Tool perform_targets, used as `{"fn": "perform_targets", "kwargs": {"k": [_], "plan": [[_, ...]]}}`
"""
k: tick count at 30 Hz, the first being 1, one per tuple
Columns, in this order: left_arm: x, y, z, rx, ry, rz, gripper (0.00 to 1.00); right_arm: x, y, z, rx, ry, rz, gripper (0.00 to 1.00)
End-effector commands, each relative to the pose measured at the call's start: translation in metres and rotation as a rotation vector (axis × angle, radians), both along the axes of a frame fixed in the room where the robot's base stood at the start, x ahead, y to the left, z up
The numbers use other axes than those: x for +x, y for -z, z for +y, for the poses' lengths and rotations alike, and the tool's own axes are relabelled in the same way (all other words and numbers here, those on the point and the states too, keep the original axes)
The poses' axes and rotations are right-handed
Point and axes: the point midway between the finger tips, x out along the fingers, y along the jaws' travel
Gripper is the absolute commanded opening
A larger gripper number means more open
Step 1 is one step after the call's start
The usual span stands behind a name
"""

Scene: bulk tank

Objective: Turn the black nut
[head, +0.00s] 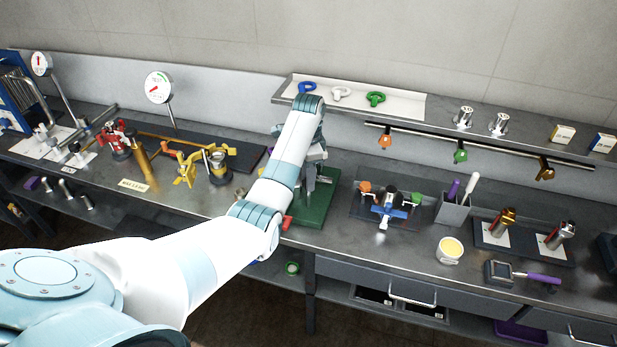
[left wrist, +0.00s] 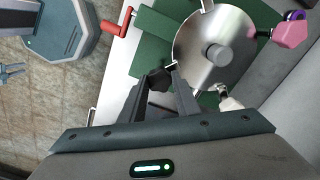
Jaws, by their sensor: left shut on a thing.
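The black nut (left wrist: 158,79) sits at the edge of a round steel disc (left wrist: 198,60) on a green stand (left wrist: 150,38). In the left wrist view my left gripper (left wrist: 160,85) has its fingers on both sides of the nut and is shut on it. In the head view my left gripper (head: 313,165) reaches down over the green base (head: 314,208); my forearm and wrist hide most of the disc and the nut. A grey two-pronged part at the left edge of the left wrist view may be my right gripper (left wrist: 14,72); its state is unclear.
Close to the disc are a red crank (left wrist: 118,26), a pink knob (left wrist: 290,34) and a white fitting (left wrist: 230,98). A blue-handled fixture (head: 388,208) stands to the right, a yellow clamp fixture (head: 187,168) to the left. A shelf (head: 440,128) runs behind.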

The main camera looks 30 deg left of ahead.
Motion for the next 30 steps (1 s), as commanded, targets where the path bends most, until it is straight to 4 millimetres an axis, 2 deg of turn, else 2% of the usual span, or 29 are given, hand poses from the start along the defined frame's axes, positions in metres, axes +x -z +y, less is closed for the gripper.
{"fn": "perform_targets", "kwargs": {"k": [16,17,19,30], "plan": [[0.0023,-0.0029,0.0002,0.001,0.040,-0.008,0.06,-0.0001,-0.0003,-0.0002,0.000,0.000,0.000,0.31],[0.0023,-0.0029,0.0002,0.001,0.040,-0.008,0.31,-0.0001,-0.0003,-0.0002,0.000,0.000,0.000,0.31],[0.0022,-0.0028,0.0002,0.001,0.040,-0.008,0.47,-0.0001,-0.0003,-0.0003,0.000,0.000,0.000,0.31],[0.0009,-0.0019,0.0001,0.000,0.039,-0.003,0.47,-0.0001,0.0007,-0.0007,-0.001,0.000,0.000,0.31]]}}
